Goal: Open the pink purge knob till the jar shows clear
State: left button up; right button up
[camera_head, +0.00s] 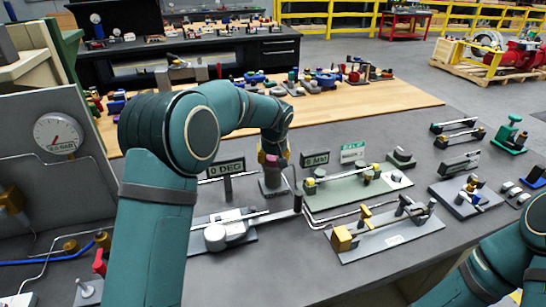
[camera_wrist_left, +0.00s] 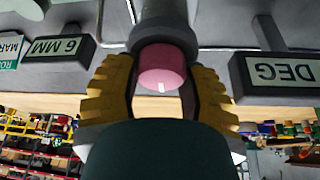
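The pink purge knob (camera_wrist_left: 162,68) sits under a dark collar on a grey post in the left wrist view, with a short pale mark on its face. In the head view only a bit of its pink (camera_head: 264,158) shows above the grey post (camera_head: 273,182). My left gripper (camera_wrist_left: 163,92) has its yellow fingers on either side of the knob, very close to it. I cannot tell whether they press on it. A "0 DEG" sign (camera_head: 227,168) stands beside the post. My right arm is at the lower right, its fingertips not clearly seen. I cannot pick out the jar.
A "6 MM" sign (camera_head: 315,159) and a green plate (camera_head: 355,191) stand to the right of the post. A flat fixture (camera_head: 222,232) lies in front, and a yellow-ended rod fixture (camera_head: 385,234) to its right. A gauge panel (camera_head: 60,135) is at left. Bare bench shows at the front.

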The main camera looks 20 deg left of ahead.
pick_arm(q)
jog(key=shift+c, duration=1)
jog(key=m+h+p, duration=0.2)
jog(key=m+p, duration=0.1)
jog(key=m, duration=0.2)
jog(key=shift+m, duration=0.4)
jog(key=m+h+p, duration=0.1)
jog(key=m+p, duration=0.1)
jog(key=m, duration=0.1)
jog(key=m+h+p, duration=0.1)
jog(key=m, duration=0.2)
jog(key=shift+d+g+h+p, duration=0.1)
jog(key=shift+g+h+p, duration=0.2)
jog(key=shift+p, duration=0.1)
jog(key=m+g+p, duration=0.1)
jog(key=m, duration=0.1)
jog(key=m+h, duration=0.1)
jog(key=m, duration=0.2)
jog(key=shift+s+g+p, duration=0.1)
jog(key=shift+g+p, duration=0.3)
jog(key=shift+f+m, duration=0.1)
jog(key=shift+m, duration=0.3)
jog(key=o, duration=1.2)
